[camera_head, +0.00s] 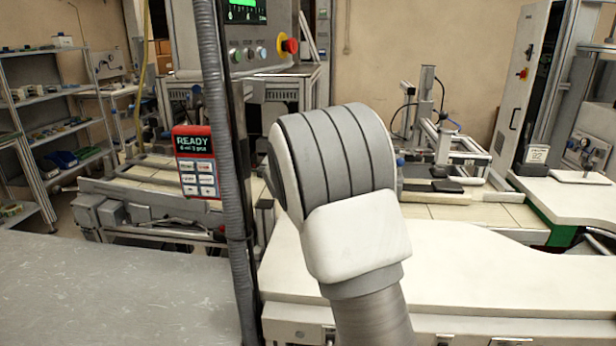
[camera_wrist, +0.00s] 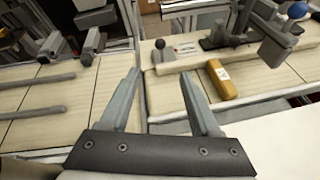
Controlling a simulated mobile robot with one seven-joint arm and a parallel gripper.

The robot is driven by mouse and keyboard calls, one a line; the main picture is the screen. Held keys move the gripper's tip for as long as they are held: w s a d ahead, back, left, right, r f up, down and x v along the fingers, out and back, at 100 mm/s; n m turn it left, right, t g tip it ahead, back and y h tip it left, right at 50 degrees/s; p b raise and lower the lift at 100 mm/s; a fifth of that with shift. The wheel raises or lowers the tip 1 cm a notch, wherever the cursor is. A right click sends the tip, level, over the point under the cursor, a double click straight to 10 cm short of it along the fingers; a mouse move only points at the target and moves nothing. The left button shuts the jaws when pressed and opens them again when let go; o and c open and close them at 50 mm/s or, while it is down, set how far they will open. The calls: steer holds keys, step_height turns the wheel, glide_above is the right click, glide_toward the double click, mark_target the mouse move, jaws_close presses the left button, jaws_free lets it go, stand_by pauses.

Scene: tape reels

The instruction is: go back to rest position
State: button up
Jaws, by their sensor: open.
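My gripper (camera_wrist: 162,85) shows in the wrist view with its two grey fingers spread apart and nothing between them. It hangs above the edge of a pale tiled work surface (camera_wrist: 113,95). In the head view my arm rises at the centre and hides the gripper. A small yellow-orange block (camera_wrist: 221,80) with a white label lies on the surface to the right of the right finger, apart from it.
A grey post with a ribbed hose (camera_head: 222,170) stands left of my arm. A red device reading READY (camera_head: 196,160) is beside it. A white bench (camera_head: 460,262) spans the front right, mostly clear. Shelves (camera_head: 50,130) stand far left. A gantry fixture (camera_head: 440,150) stands behind.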

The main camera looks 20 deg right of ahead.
steer(key=shift+s+a+r, duration=0.15)
steer(key=shift+s, duration=0.2)
